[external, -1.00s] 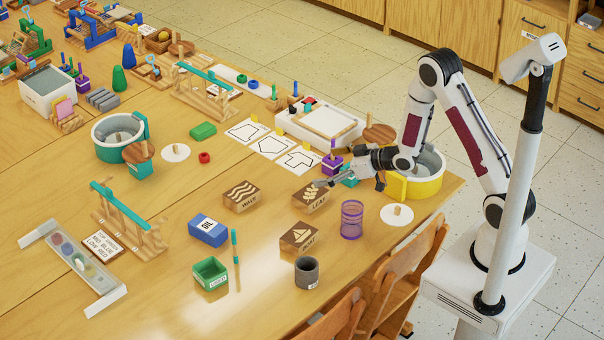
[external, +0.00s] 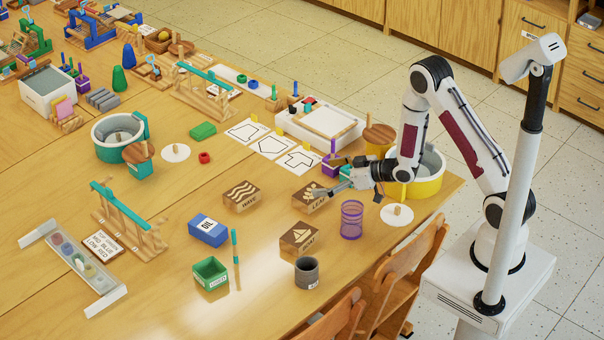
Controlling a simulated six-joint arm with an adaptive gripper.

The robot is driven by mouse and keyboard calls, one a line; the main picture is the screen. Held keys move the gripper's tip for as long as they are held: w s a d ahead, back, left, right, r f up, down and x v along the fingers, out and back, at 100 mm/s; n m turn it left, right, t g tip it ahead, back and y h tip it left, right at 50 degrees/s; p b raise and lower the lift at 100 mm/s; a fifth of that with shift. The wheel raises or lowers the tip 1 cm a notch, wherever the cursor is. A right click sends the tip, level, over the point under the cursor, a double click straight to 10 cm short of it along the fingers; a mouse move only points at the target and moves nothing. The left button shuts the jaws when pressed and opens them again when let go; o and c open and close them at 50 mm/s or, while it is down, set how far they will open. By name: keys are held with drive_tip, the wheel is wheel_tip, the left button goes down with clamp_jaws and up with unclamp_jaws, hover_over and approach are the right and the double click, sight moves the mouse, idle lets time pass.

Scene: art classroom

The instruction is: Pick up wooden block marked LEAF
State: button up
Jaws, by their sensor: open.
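The wooden block marked LEAF (external: 308,201) lies on the table, with a pale leaf picture on top and dark lettering on its front face. My gripper (external: 322,191) is open, its fingers pointing left at the right part of the block's top. The fingers cover part of the leaf picture; I cannot tell whether they touch the block. Two similar blocks stand nearby: WAVE (external: 241,196) to the left and one with a sailboat picture (external: 299,238) in front.
A purple mesh cup (external: 352,220) stands just right of the block, and a yellow basin (external: 428,185) is behind my wrist. A grey cup (external: 307,273), a blue OIL box (external: 208,230) and a green box (external: 210,273) stand in front and left.

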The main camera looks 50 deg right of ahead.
sight(311, 198)
drive_tip(key=shift+f, duration=1.25)
drive_tip(key=shift+f, duration=1.45)
drive_tip(key=shift+w+a+f, duration=0.1)
drive_tip(key=shift+w+f, duration=0.1)
drive_tip(key=shift+x, duration=1.25)
drive_tip(key=c, duration=1.4)
